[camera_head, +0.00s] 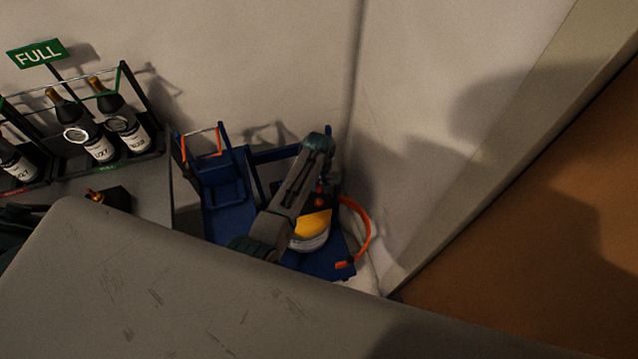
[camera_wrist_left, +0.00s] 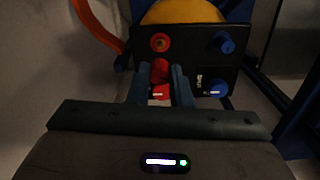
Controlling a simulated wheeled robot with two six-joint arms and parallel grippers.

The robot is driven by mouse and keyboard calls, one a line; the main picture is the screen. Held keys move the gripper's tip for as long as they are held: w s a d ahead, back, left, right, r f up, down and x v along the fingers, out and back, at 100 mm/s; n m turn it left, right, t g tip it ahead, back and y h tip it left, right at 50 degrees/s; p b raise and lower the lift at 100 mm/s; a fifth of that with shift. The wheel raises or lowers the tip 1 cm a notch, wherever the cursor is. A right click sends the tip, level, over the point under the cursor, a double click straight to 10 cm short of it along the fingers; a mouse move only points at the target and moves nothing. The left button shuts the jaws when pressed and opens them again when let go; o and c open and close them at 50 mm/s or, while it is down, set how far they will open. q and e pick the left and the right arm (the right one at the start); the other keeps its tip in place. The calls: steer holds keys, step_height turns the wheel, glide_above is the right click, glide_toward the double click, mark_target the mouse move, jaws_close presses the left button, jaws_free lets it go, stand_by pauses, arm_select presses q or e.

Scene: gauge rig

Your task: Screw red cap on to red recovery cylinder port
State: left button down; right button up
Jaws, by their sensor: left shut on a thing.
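The red cap (camera_wrist_left: 160,69) is between the fingertips of my left gripper (camera_wrist_left: 161,79), which is shut on it, in the left wrist view. The red port (camera_wrist_left: 160,42) is a round red fitting with a brass-coloured middle on a black panel (camera_wrist_left: 190,62). The cap appears just below the port in the picture, apart from it; the depth gap cannot be told. In the head view my left arm reaches over the blue cart, and its fingers and the cap are hidden or too dark to see. The yellow-topped cylinder (camera_head: 312,224) stands there beside the arm. My right gripper is not in view.
A blue fitting (camera_wrist_left: 224,42) and a blue cap (camera_wrist_left: 217,88) are at the panel's right. An orange hose (camera_head: 366,228) loops beside the blue cart (camera_head: 225,221). Bottles (camera_head: 90,141) stand in a rack under a FULL sign (camera_head: 37,54). A wall is close behind.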

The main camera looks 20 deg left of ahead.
mark_target(319, 192)
arm_select(q)
steer(key=shift+f+b, duration=1.65)
steer(key=shift+f, duration=0.95)
steer(key=shift+p, duration=0.45)
steer(key=shift+f, duration=0.3)
steer(key=shift+f+b, duration=0.75)
steer(key=shift+b, duration=0.05)
steer(key=shift+f, duration=0.25)
stand_by(0.4)
